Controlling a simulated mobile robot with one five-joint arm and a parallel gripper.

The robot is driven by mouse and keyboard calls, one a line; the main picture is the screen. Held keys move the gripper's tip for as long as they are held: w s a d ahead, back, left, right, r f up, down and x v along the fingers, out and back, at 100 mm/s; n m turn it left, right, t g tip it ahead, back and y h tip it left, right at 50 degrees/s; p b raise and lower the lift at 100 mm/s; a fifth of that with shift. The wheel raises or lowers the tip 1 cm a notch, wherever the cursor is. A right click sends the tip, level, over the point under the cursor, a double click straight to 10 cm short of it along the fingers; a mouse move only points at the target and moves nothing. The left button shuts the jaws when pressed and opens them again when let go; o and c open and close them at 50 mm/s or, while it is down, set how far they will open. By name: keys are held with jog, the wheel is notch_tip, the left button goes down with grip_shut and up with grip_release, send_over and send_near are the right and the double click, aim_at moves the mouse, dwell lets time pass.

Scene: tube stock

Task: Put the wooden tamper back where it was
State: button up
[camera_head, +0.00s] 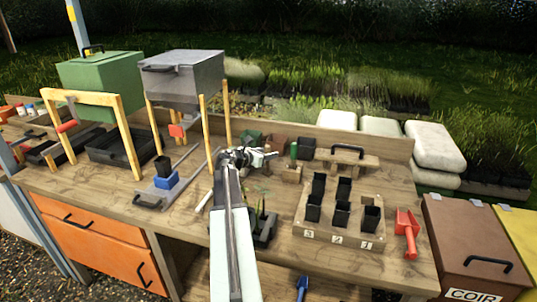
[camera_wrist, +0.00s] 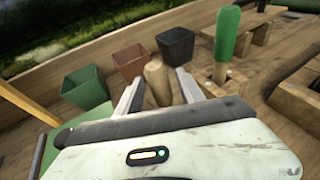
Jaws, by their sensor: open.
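The wooden tamper (camera_wrist: 158,82) appears in the wrist view as a pale, rounded wooden piece, and only its upper part shows. My gripper (camera_wrist: 160,88) is open, with one finger on each side of the tamper. I cannot tell whether either finger touches it. In the head view my gripper (camera_head: 264,155) is over the back middle of the bench, and the tamper cannot be made out clearly there. What lies under the tamper is hidden behind my gripper body.
Green (camera_wrist: 86,88), brown (camera_wrist: 132,62) and black (camera_wrist: 176,43) pots stand behind the tamper. A green-handled tool (camera_wrist: 226,42) stands upright close on the right. A wooden tray (camera_head: 352,232) with black pots and a red scoop (camera_head: 406,232) lie further right.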

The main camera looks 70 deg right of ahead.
jog(key=p+v, duration=0.3)
jog(key=v, duration=0.9)
